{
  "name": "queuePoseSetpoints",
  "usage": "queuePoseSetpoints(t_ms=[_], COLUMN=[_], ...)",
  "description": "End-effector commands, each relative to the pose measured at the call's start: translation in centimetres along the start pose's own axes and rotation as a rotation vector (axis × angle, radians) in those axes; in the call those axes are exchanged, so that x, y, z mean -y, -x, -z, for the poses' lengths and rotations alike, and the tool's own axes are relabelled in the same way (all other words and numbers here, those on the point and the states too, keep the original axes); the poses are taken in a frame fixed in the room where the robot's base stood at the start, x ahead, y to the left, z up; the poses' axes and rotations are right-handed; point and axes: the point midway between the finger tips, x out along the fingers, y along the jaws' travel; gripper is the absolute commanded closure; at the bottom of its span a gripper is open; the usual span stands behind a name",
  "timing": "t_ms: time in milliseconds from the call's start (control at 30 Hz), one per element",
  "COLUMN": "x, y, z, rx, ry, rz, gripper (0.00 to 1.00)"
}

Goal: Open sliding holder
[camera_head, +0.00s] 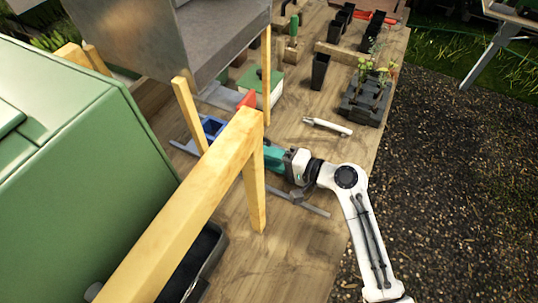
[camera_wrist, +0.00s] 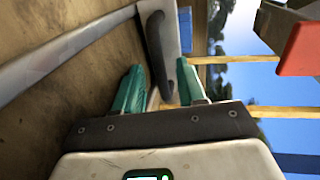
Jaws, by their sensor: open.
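The sliding holder shows in the wrist view as a grey metal piece (camera_wrist: 172,30) with a dark curved handle (camera_wrist: 157,50). A long grey bar (camera_wrist: 65,52) runs from it to the left. In the head view, a blue part (camera_head: 212,127) and grey rails (camera_head: 305,205) lie on the table, partly behind a wooden frame. My gripper (camera_wrist: 158,68) is open, with teal fingers. The dark handle lies between the fingers in the wrist view; I cannot tell whether either touches it. In the head view, my gripper (camera_head: 268,156) is low over the table, its tips hidden by a wooden post.
A yellow wooden frame (camera_head: 185,215) stands close to my gripper. A red piece (camera_head: 247,99) is above the table; it also shows in the wrist view (camera_wrist: 300,48).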

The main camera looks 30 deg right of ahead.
Motion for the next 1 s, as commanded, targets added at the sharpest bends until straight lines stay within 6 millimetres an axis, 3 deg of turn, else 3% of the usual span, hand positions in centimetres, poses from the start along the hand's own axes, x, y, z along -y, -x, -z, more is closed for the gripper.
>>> queuePoseSetpoints(t_ms=[333,733,1000], x=[-0.02,-0.02,-0.04], y=[-0.36,-0.34,-0.33], z=[-0.01,-0.01,-0.01], rx=[0.000,0.000,0.000], ry=[0.000,0.000,0.000], rz=[0.000,0.000,0.000], gripper=[0.60,0.98,1.00])
